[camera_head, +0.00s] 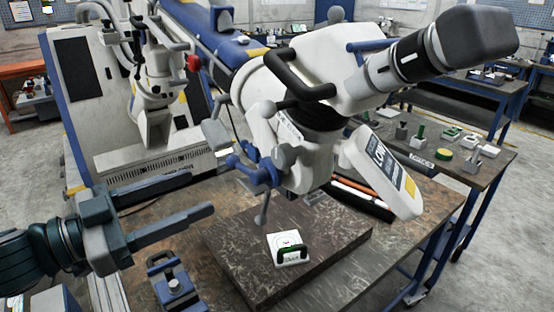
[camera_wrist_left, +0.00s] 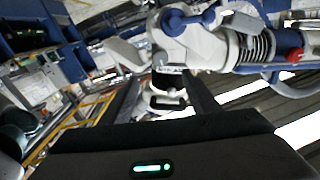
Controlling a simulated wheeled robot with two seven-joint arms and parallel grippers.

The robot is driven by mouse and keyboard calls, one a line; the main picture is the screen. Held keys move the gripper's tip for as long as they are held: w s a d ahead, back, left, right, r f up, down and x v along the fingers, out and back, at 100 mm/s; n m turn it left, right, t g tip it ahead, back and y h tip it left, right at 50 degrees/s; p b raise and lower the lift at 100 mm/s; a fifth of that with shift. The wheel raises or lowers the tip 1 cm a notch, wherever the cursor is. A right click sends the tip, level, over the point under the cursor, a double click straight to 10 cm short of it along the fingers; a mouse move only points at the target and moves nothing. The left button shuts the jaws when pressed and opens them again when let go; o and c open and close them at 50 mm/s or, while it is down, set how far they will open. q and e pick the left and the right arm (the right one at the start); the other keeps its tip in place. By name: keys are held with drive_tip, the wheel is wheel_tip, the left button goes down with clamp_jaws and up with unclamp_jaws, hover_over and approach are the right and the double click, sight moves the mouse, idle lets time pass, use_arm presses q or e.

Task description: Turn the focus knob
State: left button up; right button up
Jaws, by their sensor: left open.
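The white microscope (camera_head: 330,60) with its dark eyepiece end fills the upper middle of the head view. Blue knob parts (camera_head: 262,176) and a grey knob (camera_head: 285,155) sit on its left side; I cannot tell which is the focus knob. My left gripper (camera_head: 198,194) is open and empty, its fingers pointing right toward the knobs, with a gap between. In the left wrist view, the microscope's white body and blue parts (camera_wrist_left: 184,18) show beyond the fingers. My right gripper is not in view.
A dark slab (camera_head: 335,255) lies on the workbench below the microscope and bears a small white piece with a green-black handle (camera_head: 288,248). A blue clamp-like block (camera_head: 174,288) stands at the front left. A side table (camera_head: 490,160) with small items is at right.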

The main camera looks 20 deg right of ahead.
use_arm(q)
drive_tip(key=p, duration=0.5)
approach(276, 161)
drive_tip(key=x, duration=0.8)
drive_tip(key=shift+d+r, duration=0.15)
drive_tip(key=shift+d, duration=0.15)
drive_tip(key=shift+w+d, duration=0.15)
drive_tip(key=shift+d, duration=0.15)
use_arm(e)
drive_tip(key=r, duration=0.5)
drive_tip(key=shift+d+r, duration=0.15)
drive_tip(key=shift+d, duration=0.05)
use_arm(q)
drive_tip(key=c, duration=1)
